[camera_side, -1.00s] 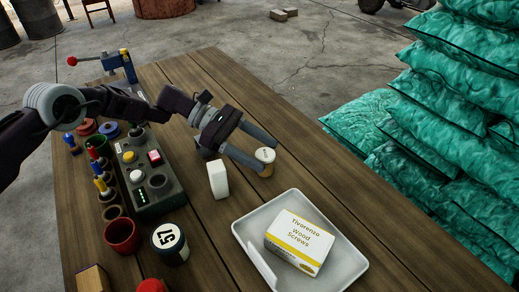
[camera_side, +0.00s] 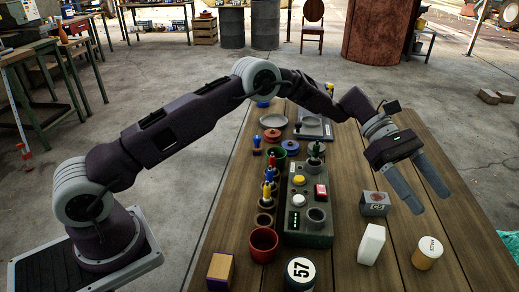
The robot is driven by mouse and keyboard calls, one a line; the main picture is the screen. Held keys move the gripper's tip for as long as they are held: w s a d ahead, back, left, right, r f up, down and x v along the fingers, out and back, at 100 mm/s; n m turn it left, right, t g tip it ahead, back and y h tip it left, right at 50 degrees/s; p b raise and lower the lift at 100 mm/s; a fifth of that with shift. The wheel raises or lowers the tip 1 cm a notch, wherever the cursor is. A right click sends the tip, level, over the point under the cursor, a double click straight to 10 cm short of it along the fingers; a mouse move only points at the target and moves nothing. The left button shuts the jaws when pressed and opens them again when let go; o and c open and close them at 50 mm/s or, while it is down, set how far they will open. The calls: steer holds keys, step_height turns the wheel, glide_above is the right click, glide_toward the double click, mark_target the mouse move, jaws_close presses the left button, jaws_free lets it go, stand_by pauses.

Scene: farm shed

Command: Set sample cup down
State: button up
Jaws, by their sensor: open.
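The sample cup (camera_side: 427,253), a small amber cup with a lettered white lid, stands upright on the wooden table at the right. My gripper (camera_side: 431,202) is open and empty. Its two grey fingers show above and behind the cup in the picture, with a gap between their tips and the lid. Nothing hides the cup.
A white block (camera_side: 371,245) stands just left of the cup, with a small grey block (camera_side: 374,204) behind it. Bare planks lie around the cup.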

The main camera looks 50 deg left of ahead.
steer(key=s+a+r+m+t+y, duration=0.2)
steer(key=s+a+r+m+y, duration=0.2)
steer(key=s+a+r, duration=0.3)
steer(key=s+a+r+m+t+y, duration=0.25)
steer(key=s+a+r+m, duration=0.2)
steer(key=s+r, duration=0.4)
steer(key=s+a+f+m+t+y, duration=0.2)
steer(key=s+a+m+y, duration=0.1)
steer(key=s+a, duration=0.4)
steer(key=s+a+f+m+t+y, duration=0.1)
steer(key=s+a+f+m+y, duration=0.2)
steer(key=s+a, duration=0.4)
steer(key=s+m, duration=0.1)
steer(key=s, duration=0.5)
steer(key=shift+s+a+f+t+y, duration=0.25)
steer(key=shift+s+a+t+y, duration=0.1)
